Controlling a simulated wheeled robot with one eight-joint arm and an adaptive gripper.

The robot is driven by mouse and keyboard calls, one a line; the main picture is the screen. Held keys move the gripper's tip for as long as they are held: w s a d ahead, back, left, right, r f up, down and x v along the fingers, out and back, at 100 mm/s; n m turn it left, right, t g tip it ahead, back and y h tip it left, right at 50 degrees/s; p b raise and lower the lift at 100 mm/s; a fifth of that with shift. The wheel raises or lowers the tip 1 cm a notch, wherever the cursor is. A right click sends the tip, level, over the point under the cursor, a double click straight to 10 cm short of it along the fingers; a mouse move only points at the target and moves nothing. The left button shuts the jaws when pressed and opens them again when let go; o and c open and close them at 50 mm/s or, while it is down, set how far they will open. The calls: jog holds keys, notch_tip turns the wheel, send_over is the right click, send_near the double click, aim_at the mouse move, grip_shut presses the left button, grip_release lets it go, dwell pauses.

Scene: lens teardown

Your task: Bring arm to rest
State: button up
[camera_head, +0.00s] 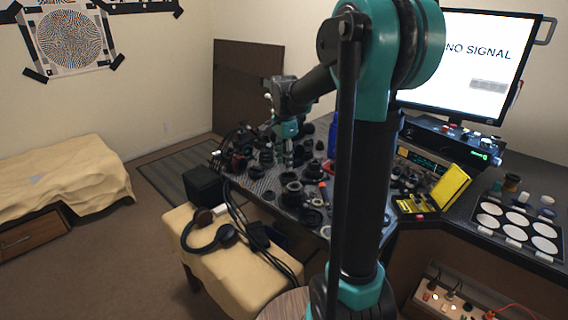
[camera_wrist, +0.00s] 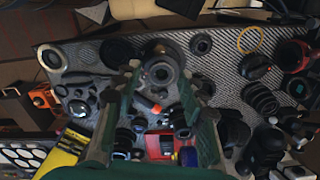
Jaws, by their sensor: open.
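My arm rises in teal and black through the middle of the head view and reaches out over the cluttered workbench (camera_head: 262,182). My gripper (camera_head: 288,158) points down above the lens parts on the bench. In the wrist view my gripper (camera_wrist: 160,78) has its two green fingers spread apart. A round black lens part (camera_wrist: 160,70) shows between the fingertips; I cannot tell its distance from them. Nothing is clearly held. My arm hides part of the bench in the head view.
Several lens barrels and rings crowd the bench around my gripper. A yellow case (camera_head: 450,186), a tray of white discs (camera_head: 518,226) and a monitor (camera_head: 480,60) stand to the right. Headphones (camera_head: 208,238) lie on a cloth-covered stool (camera_head: 232,275). Open floor lies at left.

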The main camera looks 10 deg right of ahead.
jog(key=s+d+f+n+t, duration=0.1)
jog(key=s+f+n+t, duration=0.1)
jog(key=s+f+n, duration=0.4)
jog(key=s+d+f+n+t, duration=0.2)
jog(key=s+f+n, duration=0.5)
jog(key=s, duration=0.9)
jog(key=shift+s+d+f+n, duration=0.15)
jog(key=shift+s+f+n, duration=0.15)
jog(key=shift+n, duration=0.3)
jog(key=shift+r, duration=0.1)
